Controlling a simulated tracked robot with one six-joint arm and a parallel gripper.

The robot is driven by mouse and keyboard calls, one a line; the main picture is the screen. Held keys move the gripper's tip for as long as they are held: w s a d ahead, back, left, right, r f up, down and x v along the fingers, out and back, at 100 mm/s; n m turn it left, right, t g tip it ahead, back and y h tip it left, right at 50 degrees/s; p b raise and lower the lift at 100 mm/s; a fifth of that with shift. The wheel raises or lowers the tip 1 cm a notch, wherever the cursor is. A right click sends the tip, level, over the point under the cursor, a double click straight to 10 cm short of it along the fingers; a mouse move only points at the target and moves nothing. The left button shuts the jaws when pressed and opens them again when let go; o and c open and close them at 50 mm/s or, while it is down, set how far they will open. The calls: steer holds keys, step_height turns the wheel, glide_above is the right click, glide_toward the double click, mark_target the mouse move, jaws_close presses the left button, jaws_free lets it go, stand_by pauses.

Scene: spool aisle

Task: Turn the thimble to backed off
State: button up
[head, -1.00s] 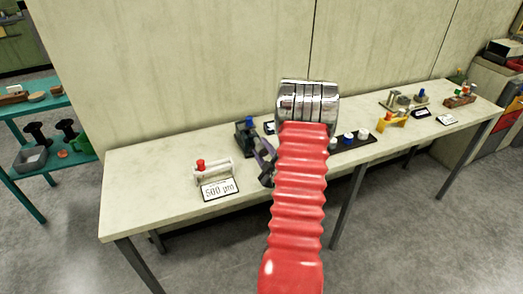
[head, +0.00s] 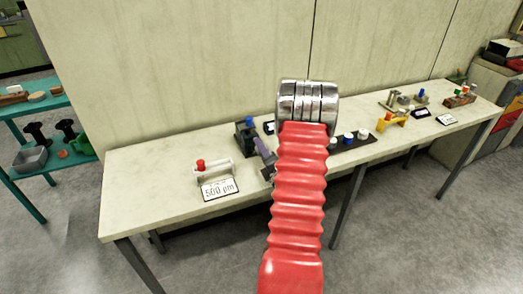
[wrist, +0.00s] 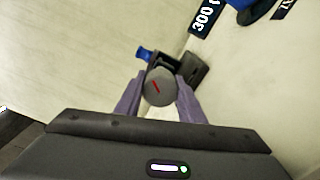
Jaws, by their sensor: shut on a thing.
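The thimble (wrist: 160,86) is a grey round end with a red mark, seen end-on in the wrist view. It belongs to a dark fixture (wrist: 195,72) with a blue part (wrist: 144,54). My gripper (wrist: 159,92) has its purple fingers on both sides of the thimble, shut on it. The red mark slants from upper left to lower right. In the head view the dark fixture (head: 243,139) stands on the bench; one purple finger of my gripper (head: 264,150) shows beside it. My red arm hides the rest of the gripper and the thimble.
A white frame with a red knob (head: 201,166) and a "500 µm" card (head: 219,188) stand left on the bench (head: 150,200). A dark strip with knobs (head: 355,141) and a yellow frame (head: 392,121) stand right. The wall is close behind.

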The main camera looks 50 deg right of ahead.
steer(key=n, duration=0.6)
steer(key=shift+a+f, duration=0.2)
steer(key=shift+f, duration=0.1)
steer(key=shift+n, duration=0.3)
steer(key=o, duration=1)
steer(key=shift+d+r, duration=0.15)
steer(key=shift+o, duration=0.2)
steer(key=shift+s, duration=0.1)
steer(key=v, duration=1.3)
steer(key=shift+s+a, duration=0.2)
